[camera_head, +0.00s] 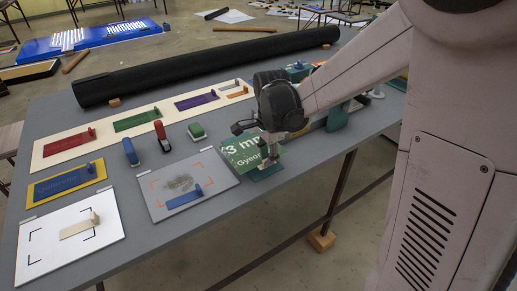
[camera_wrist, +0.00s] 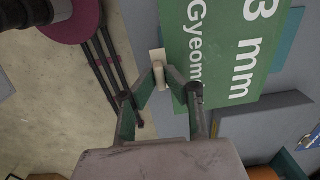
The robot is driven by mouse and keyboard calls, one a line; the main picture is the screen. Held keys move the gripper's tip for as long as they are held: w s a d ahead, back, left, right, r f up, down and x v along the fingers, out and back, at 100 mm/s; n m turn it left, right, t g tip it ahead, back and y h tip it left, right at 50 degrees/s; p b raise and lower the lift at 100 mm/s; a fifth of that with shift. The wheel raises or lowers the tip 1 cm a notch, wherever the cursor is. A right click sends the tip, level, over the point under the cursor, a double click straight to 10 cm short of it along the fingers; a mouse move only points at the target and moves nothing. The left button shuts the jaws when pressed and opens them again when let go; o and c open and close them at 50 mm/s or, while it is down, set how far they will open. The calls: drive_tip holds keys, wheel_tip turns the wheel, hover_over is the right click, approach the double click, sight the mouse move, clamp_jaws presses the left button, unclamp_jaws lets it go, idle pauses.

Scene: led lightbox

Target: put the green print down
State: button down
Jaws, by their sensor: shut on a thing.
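The green print (camera_head: 243,153) with white lettering is at the near side of the grey table, right of the grey panel. In the wrist view the green print (camera_wrist: 225,50) lies beyond my fingers. My gripper (camera_head: 266,158) is over its right part in the head view. In the wrist view my gripper (camera_wrist: 160,75) is shut on a small pale tab (camera_wrist: 158,67) at the print's edge. A teal piece (camera_head: 266,173) shows below the fingers. I cannot tell whether the print touches the table.
A grey panel (camera_head: 160,205) with orange corner marks carries a blue-handled piece and a dark smudge. A white panel (camera_head: 30,225) with corner marks lies at front left. A black roll (camera_head: 180,72) lies along the back. The table's near edge is close.

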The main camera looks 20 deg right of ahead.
sight(268, 172)
drive_tip(key=shift+w+d+f, duration=0.25)
drive_tip(key=shift+w+f, duration=0.15)
drive_tip(key=shift+w, duration=0.2)
drive_tip(key=shift+w+d+f, duration=0.2)
drive_tip(key=shift+w+f, duration=0.15)
drive_tip(key=shift+w, duration=0.2)
drive_tip(key=shift+f, duration=2.05)
drive_tip(key=c, duration=1.8)
unclamp_jaws()
drive_tip(key=shift+r, duration=0.1)
wheel_tip(268, 172, up, 11)
drive_tip(key=shift+s+r, duration=0.1)
drive_tip(key=shift+s, duration=0.05)
drive_tip(key=s+r+n+t, duration=0.2)
drive_tip(key=s+n, duration=0.3)
drive_tip(key=s, duration=0.2)
drive_tip(key=s+r+n+t, duration=0.2)
drive_tip(key=s+r+n, duration=0.1)
drive_tip(key=s, duration=0.4)
drive_tip(key=s+r+n+t, duration=0.2)
drive_tip(key=s+n, duration=0.4)
drive_tip(key=s, duration=0.1)
drive_tip(key=shift+s+a+r+n+t, duration=0.1)
drive_tip(key=shift+s+r+n+t, duration=0.2)
drive_tip(key=shift+s+t, duration=0.1)
